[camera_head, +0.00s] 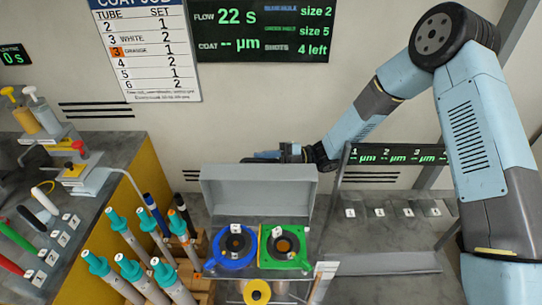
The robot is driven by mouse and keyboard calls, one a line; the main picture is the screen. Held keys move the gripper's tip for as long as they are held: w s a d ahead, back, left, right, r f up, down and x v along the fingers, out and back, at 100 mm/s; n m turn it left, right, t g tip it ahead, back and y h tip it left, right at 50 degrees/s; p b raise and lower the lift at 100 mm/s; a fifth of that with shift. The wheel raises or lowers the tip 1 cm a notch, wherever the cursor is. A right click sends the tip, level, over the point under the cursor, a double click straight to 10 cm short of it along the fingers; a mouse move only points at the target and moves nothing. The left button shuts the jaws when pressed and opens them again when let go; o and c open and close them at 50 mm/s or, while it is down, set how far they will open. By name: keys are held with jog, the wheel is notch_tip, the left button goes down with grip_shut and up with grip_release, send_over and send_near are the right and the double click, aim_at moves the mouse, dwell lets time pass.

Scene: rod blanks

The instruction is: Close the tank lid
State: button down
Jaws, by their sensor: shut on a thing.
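The tank lid (258,192) is a grey panel standing raised, tilted up at the back of the tank. In front of it the tank's top shows a blue ring (231,262) and a green ring (303,259), each with a dark round opening and a numbered tag. My gripper (264,157) is at the lid's top edge, reaching in from the right. It is shut on the lid; its fingertips are small and partly hidden behind the edge.
Several teal-capped rods (120,225) stand in a rack at left. A bench with pump bottles (40,110) and coloured handles is further left. A yellow round knob (257,291) is at the tank's front. A grey shelf with numbered tags (400,230) lies at right.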

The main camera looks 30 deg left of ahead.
jog(key=shift+s, duration=0.25)
jog(key=c, duration=1.1)
grip_release()
jog(key=shift+w+d, duration=0.1)
jog(key=shift+w, duration=0.05)
jog(key=v, duration=1.3)
jog(key=shift+w+d+f, duration=0.15)
jog(key=shift+w+d, duration=0.05)
jog(key=shift+w, duration=0.05)
